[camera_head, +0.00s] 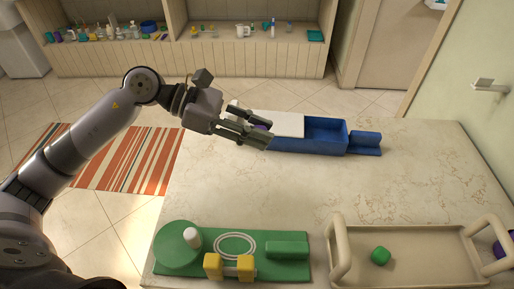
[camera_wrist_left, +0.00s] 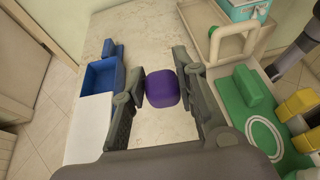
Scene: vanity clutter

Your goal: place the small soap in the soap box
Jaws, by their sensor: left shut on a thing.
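My left gripper (camera_head: 268,134) is shut on a small purple rounded block (camera_wrist_left: 162,88), which looks like the small soap. In the head view the fingers mostly hide it, and only a bit of purple shows. The gripper is at the back of the table, in front of the white-lidded part of a long blue box (camera_head: 290,145), which looks like the soap box. Its white lid (camera_head: 275,122) covers the left part; the compartment (camera_head: 325,130) right of it is open and looks empty. In the left wrist view the box (camera_wrist_left: 100,75) lies left of the held block, apart from it. My right gripper is not in view.
A green board (camera_head: 210,262) with a white peg and yellow blocks is at the front left. A beige handled tray (camera_head: 430,262) holding a green block (camera_head: 380,256) is at the front right. A purple thing (camera_head: 504,246) is partly cut off there. The table's middle is clear.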

